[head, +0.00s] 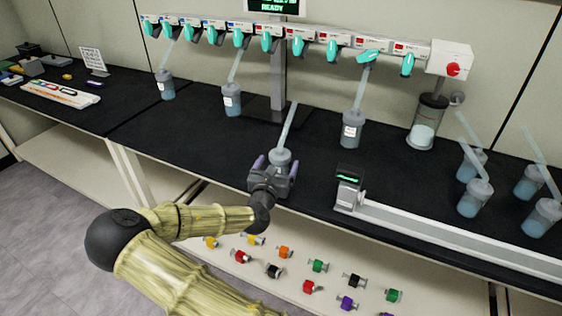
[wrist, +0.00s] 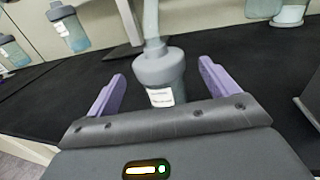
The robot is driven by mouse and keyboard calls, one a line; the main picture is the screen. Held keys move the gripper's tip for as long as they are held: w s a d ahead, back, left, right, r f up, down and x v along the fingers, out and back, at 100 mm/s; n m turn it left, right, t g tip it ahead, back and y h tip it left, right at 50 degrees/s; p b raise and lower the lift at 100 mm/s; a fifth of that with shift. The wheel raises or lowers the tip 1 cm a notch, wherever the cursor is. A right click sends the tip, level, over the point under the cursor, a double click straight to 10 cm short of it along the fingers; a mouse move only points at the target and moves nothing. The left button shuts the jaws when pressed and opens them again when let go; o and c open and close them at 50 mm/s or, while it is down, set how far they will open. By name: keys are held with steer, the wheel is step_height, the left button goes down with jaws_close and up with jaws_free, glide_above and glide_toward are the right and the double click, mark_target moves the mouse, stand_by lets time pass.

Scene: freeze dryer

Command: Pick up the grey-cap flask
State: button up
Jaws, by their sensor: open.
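The grey-cap flask (wrist: 157,73) stands upright on the black bench, with a grey cap, a white label and a pale tube rising from its top. In the head view the flask (head: 281,155) is partly hidden behind my gripper. My gripper (head: 272,168) is open. In the wrist view its two purple fingers (wrist: 162,84) lie one on each side of the flask, with a gap on both sides. The flask's lower part is hidden by the gripper body.
Several flasks hang from the valve manifold (head: 285,42) behind. A small device with a green display (head: 348,183) and a long rail (head: 450,236) stand to the right. More flasks (head: 475,198) stand at far right. A shelf below holds coloured valves (head: 284,252).

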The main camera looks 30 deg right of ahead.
mark_target(280, 155)
steer(key=x, duration=0.4)
steer(key=shift+w+d+r, duration=0.15)
steer(key=shift+w, duration=0.1)
steer(key=shift+c, duration=0.5)
steer(key=c, duration=1.5)
steer(key=shift+r, duration=0.1)
step_height(280, 155, up, 10)
steer(key=shift+f+p, duration=0.1)
steer(key=shift+p, duration=0.4)
